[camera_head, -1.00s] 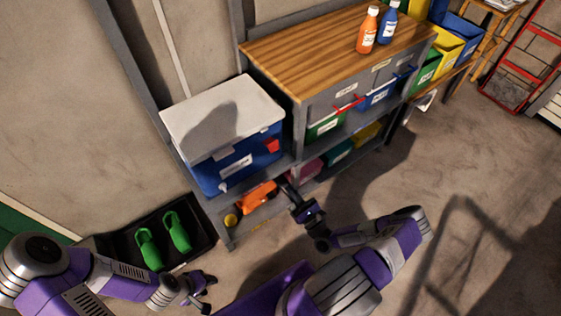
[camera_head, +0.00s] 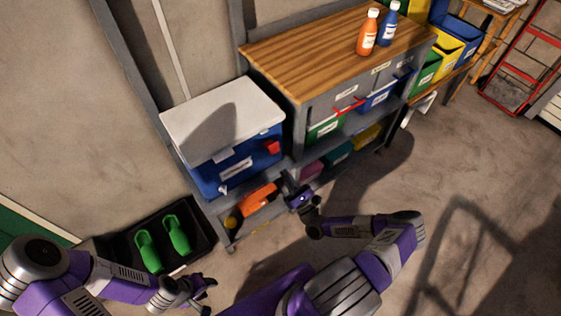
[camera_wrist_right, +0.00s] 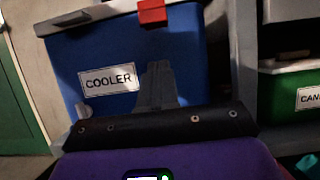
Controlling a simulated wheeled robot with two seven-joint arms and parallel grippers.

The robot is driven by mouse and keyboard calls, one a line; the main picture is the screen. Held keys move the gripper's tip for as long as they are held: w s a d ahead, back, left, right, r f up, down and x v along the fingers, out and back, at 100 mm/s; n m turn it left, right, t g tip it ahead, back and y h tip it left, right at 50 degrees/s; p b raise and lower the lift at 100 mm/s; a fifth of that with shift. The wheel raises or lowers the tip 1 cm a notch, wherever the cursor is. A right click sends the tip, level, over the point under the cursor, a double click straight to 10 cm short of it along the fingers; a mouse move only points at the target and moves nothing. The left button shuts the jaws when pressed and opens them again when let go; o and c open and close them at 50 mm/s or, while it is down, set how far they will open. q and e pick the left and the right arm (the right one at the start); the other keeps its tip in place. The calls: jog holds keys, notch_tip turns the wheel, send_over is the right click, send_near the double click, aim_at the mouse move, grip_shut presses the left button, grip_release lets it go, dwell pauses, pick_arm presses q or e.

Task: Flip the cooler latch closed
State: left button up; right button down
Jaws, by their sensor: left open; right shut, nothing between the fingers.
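The blue cooler (camera_head: 210,179) with a white lid (camera_head: 225,115) sits on the grey shelf unit. Its red latch (camera_head: 272,147) is on the front near the right end, just below the lid. In the right wrist view the red latch (camera_wrist_right: 152,12) is at the top, above the cooler's label (camera_wrist_right: 108,79). My right gripper (camera_head: 285,178) is shut and empty, below the latch; its fingers (camera_wrist_right: 160,68) stand in front of the blue cooler wall, apart from the latch. My left gripper (camera_head: 208,291) is open and empty, low near the floor.
An orange tool (camera_head: 258,198) and a yellow item lie on the shelf below the cooler. A wooden-topped workbench (camera_head: 330,45) with bins beneath stands to the right. Green clogs (camera_head: 176,234) lie in a black tray (camera_head: 205,235) on the floor.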

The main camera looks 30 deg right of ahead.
aim_at(275, 152)
jog(key=w+r, duration=0.3)
jog(key=r, duration=0.2)
jog(key=shift+w+a+p, duration=0.15)
jog(key=shift+w+p, duration=0.15)
jog(key=shift+w, duration=0.05)
jog(key=shift+s+r+g+p, duration=0.1)
jog(key=shift+r+g+p, duration=0.15)
jog(key=shift+g+p, duration=0.25)
jog(key=shift+r, duration=0.1)
